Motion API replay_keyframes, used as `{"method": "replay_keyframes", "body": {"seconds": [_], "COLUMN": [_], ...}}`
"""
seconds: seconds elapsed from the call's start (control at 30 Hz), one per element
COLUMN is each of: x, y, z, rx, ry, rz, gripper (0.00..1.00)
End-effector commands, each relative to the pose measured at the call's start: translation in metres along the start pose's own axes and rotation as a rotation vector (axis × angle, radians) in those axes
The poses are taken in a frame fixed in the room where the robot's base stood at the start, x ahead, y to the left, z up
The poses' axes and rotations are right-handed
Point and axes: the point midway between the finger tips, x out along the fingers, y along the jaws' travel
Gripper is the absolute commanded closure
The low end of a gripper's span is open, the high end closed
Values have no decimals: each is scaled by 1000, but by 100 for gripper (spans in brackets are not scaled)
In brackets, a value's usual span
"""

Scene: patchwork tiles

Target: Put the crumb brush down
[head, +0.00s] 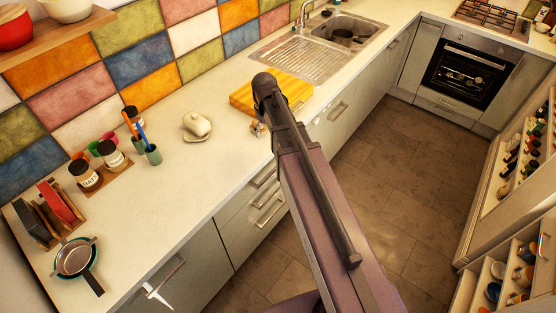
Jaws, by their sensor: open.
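My arm reaches from the lower right up over the counter edge and bends down at its far end. My gripper (258,129) shows only as a small part beside the arm, low over the front of the counter near the yellow cutting board. Its jaws are open, and I see nothing held in them. I cannot pick out the crumb brush for certain. A blue-handled tool (142,134) stands tilted in a green cup (153,154) on the counter, but its lower end is hidden. The white counter (215,160) has bare surface left of my gripper.
A white covered dish (197,125) stands left of my gripper. Labelled jars (110,154) stand on a wooden board farther left. A pan (76,258) lies at the near left. The yellow cutting board (290,92) lies before the sink (310,60). The floor (400,180) is clear.

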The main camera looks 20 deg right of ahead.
Motion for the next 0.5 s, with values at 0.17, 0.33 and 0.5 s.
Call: {"method": "replay_keyframes", "body": {"seconds": [0.17,0.33,0.5], "x": [0,0,0], "y": [-23,-37,-43], "z": [74,118,137], "rx": [143,250,306], "ry": [-1,-1,-1], "rz": [1,2,2], "gripper": [25,25,25]}}
